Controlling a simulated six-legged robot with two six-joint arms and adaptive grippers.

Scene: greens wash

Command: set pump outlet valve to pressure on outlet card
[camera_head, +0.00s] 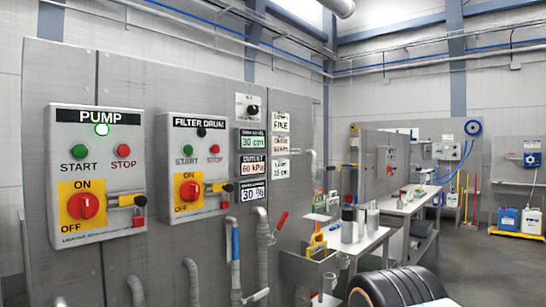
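The pump box (97,175) is on the grey panel at the left. A display marked OUTLET (252,167) appears to read 60 kPa. Right of it hang several white cards; the middle card (281,145) is too small to read surely. Below are pipes with a blue handle (235,243) lying along its pipe, a red handle (281,220) tilted up to the right, and a pale lever (258,296). I cannot tell which is the pump outlet valve. Neither gripper is in view.
The filter drum box (194,165) is right of the pump box, its lamp dark. A bench (376,240) with bottles and a grey bin (304,270) stand right of the pipes. A black ribbed round thing (385,288) is at the bottom. Floor is open at right.

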